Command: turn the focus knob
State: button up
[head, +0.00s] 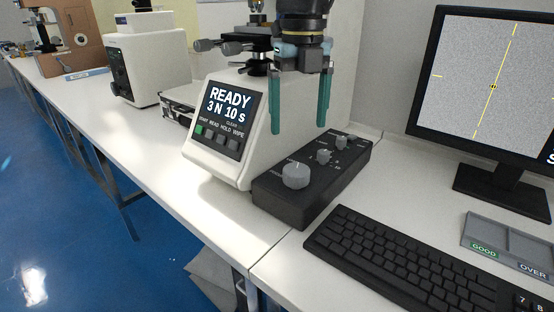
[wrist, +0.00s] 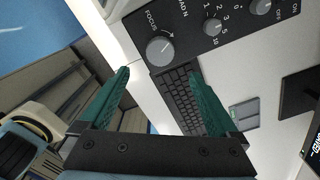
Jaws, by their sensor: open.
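The focus knob (head: 296,175) is the large grey round knob at the near end of a black control box (head: 318,190). In the wrist view the focus knob (wrist: 160,51) sits beside the word FOCUS, beyond my fingertips and a little above the gap between them. My gripper (head: 299,130) has two green fingers pointing down, spread apart and empty. In the head view they hang above and behind the focus knob, in front of the tester. The wrist view shows the open gripper (wrist: 160,75) with nothing between its fingers.
Two smaller knobs, the nearer one (head: 323,156) and the farther one (head: 342,142), sit on the same box. The white tester (head: 217,165) with a READY screen stands left. A keyboard (head: 400,255), a monitor (head: 497,90) and a grey tray (head: 508,240) are right.

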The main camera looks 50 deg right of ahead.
aim_at(297, 169)
notch_tip(297, 169, down, 10)
jog(key=shift+r, duration=0.1)
jog(key=shift+c, duration=0.3)
jog(key=c, duration=1.3)
jog(key=shift+n+p, duration=0.3)
jog(key=shift+p, duration=0.1)
